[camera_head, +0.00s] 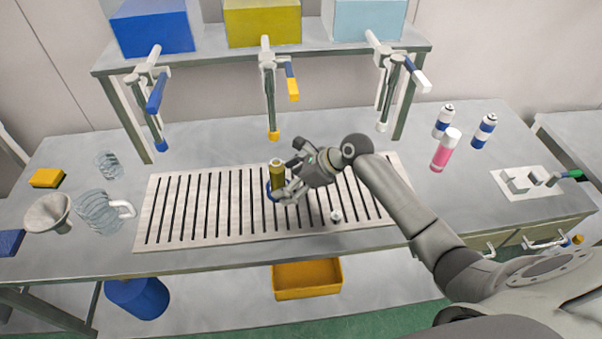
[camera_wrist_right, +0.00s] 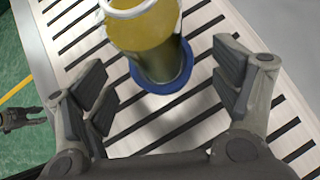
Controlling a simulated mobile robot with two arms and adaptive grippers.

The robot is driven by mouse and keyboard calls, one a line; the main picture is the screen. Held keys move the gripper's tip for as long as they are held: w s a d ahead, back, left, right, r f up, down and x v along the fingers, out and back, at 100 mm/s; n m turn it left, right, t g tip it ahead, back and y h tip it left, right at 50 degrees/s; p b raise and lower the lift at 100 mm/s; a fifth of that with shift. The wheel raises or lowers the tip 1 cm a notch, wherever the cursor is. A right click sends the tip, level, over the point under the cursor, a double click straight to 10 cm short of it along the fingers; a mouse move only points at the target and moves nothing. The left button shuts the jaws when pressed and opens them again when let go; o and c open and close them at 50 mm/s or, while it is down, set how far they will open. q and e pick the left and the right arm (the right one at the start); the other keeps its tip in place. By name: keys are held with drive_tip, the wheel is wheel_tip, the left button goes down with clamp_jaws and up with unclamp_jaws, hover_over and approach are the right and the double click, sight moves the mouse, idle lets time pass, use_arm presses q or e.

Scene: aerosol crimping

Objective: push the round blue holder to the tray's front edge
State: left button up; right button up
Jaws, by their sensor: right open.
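The round blue holder (camera_wrist_right: 168,85) sits on the slatted tray (camera_head: 210,209) and shows as a blue ring around the base of a yellow-olive can. In the head view the holder (camera_head: 269,190) is partly hidden by the can and my gripper. The can (camera_wrist_right: 150,40) stands upright in the holder, with a pale rim on top; it also shows in the head view (camera_head: 276,172). My right gripper (camera_wrist_right: 165,88) is open, its fingers on both sides of the can and holder, with visible gaps. It reaches in from the right in the head view (camera_head: 283,188). My left gripper is out of view.
A small white piece (camera_head: 336,215) stands on the tray right of my gripper. A glass jug (camera_head: 98,211) and funnel (camera_head: 48,212) stand left of the tray. A pink bottle (camera_head: 446,150) stands at the right. Taps hang above the back; the tray's left half is clear.

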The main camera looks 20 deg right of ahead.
drive_tip(key=shift+x, duration=1.4)
drive_tip(key=c, duration=1.1)
